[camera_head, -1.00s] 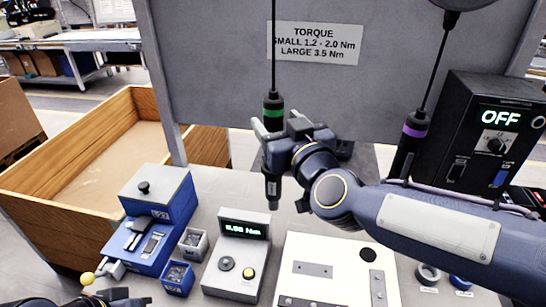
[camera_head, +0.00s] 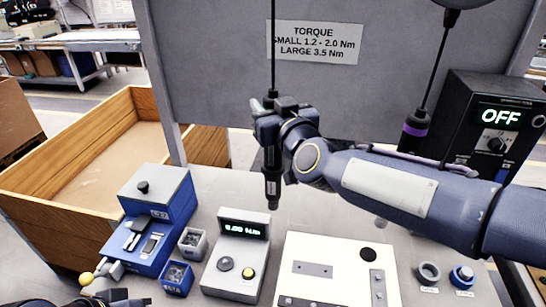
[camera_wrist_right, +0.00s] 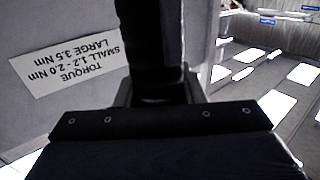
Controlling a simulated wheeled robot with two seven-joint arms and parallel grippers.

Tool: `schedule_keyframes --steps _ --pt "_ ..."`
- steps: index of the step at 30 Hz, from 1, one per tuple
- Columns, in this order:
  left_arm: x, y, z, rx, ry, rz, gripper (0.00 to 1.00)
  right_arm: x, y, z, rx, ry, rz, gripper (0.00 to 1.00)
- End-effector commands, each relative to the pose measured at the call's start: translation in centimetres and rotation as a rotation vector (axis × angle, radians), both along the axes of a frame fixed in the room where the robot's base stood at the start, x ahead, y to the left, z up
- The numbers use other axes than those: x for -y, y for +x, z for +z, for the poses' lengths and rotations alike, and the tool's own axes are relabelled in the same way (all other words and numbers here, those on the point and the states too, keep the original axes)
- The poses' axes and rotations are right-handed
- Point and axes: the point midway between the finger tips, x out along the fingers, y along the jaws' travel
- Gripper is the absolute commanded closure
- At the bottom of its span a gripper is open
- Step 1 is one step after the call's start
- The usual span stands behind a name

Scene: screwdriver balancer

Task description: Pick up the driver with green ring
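The driver with the green ring hangs upright on its cable in the head view; its dark lower body (camera_head: 272,185) shows below my right gripper (camera_head: 268,122). The gripper covers the green ring and upper body. In the right wrist view, a dark upright shape (camera_wrist_right: 143,40), likely the driver, stands between the finger bases. I cannot tell whether the fingers press on it. My left gripper (camera_head: 115,298) is only partly in view at the bottom left edge; its fingers are unclear.
A purple-ringed driver (camera_head: 415,132) hangs at right, partly behind my right arm. A black control box (camera_head: 497,120) reads OFF. Below are a torque meter (camera_head: 238,255), a white plate (camera_head: 325,290), a blue feeder (camera_head: 155,225) and small bins (camera_head: 178,278). A wooden crate (camera_head: 50,215) stands left.

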Motion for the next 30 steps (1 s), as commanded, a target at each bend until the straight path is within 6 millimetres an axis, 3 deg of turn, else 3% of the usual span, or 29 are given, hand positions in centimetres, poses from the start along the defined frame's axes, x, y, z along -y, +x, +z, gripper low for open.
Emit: schedule_keyframes --steps 1,6,7,17,26,30 --pt "0.0 0.0 0.0 0.0 0.0 0.0 1.0 0.0 0.0 0.0 0.0 0.0 0.0 0.77" --pt "0.0 0.0 0.0 0.0 0.0 0.0 1.0 0.0 0.0 0.0 0.0 0.0 0.0 0.99" --pt "0.0 0.0 0.0 0.0 0.0 0.0 1.0 0.0 0.0 0.0 0.0 0.0 0.0 1.0" --pt "0.0 0.0 0.2 0.0 0.0 0.0 1.0 0.0 0.0 0.4 0.002 0.002 0.0 1.0" --pt "0.0 0.0 1.6 0.0 0.0 0.0 1.0 0.0 0.0 3.3 0.004 0.004 0.0 1.0" --pt "0.0 0.0 2.6 0.0 0.0 0.0 1.0 0.2 -1.0 4.8 0.005 0.003 0.0 1.0"
